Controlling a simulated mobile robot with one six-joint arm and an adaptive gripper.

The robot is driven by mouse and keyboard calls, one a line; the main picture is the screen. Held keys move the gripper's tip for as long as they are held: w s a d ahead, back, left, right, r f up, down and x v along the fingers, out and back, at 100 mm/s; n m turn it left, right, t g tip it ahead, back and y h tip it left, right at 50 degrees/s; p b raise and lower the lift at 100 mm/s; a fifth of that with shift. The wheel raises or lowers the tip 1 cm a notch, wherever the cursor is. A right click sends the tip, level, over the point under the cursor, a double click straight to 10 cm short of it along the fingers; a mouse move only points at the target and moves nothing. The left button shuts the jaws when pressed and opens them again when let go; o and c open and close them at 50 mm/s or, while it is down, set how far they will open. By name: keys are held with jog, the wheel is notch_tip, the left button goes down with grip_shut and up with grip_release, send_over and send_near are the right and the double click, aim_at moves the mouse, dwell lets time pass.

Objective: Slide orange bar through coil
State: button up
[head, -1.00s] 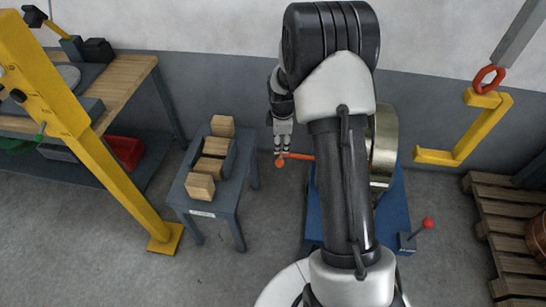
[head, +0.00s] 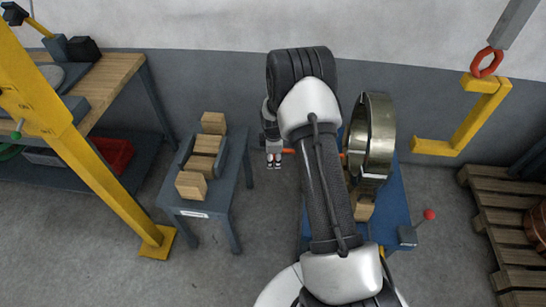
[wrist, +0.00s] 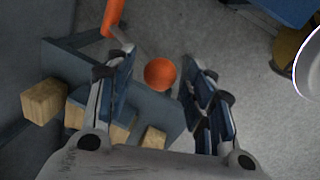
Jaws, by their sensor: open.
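The orange bar (head: 291,151) shows in the head view on both sides of my forearm, which hides its middle. Its right part ends visually at the left rim of the coil (head: 378,140), an upright, brassy ring on the blue stand. I cannot tell whether the bar enters the opening. My gripper (head: 273,163) is at the bar's left end, its jaws open. In the wrist view a round orange end (wrist: 160,74) lies between the spread fingers, apart from both. Another orange piece (wrist: 113,14) shows beyond the left finger; its connection is unclear.
A grey-blue table (head: 225,190) with several wooden blocks (head: 206,143) stands left of my gripper. A yellow C-shaped hook (head: 455,148) hangs right of the coil. The blue stand (head: 392,200) has a red-knobbed lever (head: 429,214). A pallet (head: 497,220) lies far right.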

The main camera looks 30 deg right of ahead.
jog(key=shift+c, duration=0.4)
grip_shut()
dwell(0.4)
